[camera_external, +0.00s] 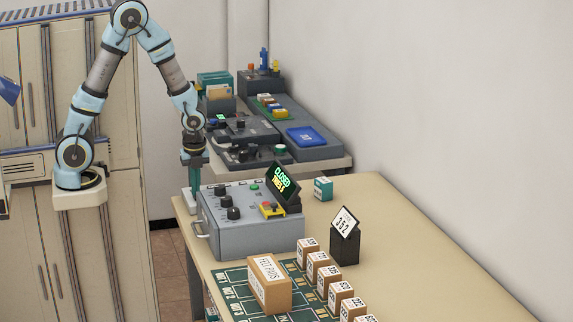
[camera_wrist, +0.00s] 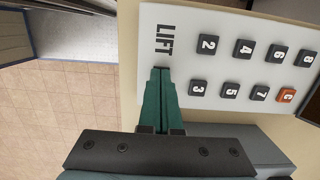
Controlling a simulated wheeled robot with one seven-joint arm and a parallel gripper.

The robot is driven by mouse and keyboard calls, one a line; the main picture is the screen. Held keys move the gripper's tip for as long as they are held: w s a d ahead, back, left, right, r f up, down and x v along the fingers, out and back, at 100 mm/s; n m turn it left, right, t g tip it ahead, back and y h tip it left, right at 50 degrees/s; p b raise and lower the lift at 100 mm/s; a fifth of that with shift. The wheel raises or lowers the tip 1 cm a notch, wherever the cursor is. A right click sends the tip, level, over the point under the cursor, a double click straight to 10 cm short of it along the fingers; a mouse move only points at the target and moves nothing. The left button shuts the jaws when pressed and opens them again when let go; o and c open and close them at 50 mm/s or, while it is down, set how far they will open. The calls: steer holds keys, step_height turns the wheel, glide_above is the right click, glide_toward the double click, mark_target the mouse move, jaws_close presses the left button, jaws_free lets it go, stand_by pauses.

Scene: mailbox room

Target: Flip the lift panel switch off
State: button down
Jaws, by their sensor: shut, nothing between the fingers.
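The lift panel (camera_wrist: 270,22) is a white plate marked LIFT in the wrist view. It carries several dark number buttons and an orange C button (camera_wrist: 287,95). My gripper (camera_wrist: 160,72) has its green fingers shut together, with the tips over the panel just beside the LIFT lettering. I cannot tell whether they touch it. No switch shows; the fingers cover part of the panel. In the external view my gripper (camera_external: 193,184) points down at the table's far left corner, beside the grey control box. The panel cannot be made out clearly there.
The grey control box (camera_external: 235,240) with knobs and a CLOSED display (camera_external: 283,183) stands right of my gripper. Labelled cartons (camera_external: 268,285) and a 352 sign (camera_external: 344,222) stand nearer on the table. A second bench (camera_external: 318,165) with equipment is behind. Tiled floor lies left.

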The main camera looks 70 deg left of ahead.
steer(key=shift+d, duration=0.85)
steer(key=shift+r+p, duration=0.15)
steer(key=shift+p, duration=0.15)
steer(key=shift+r+p, duration=0.6)
step_height(320, 180, up, 13)
steer(key=d+p, duration=0.1)
steer(key=shift+d+f, duration=0.2)
steer(key=shift+d, duration=0.15)
steer(key=shift+f, duration=0.15)
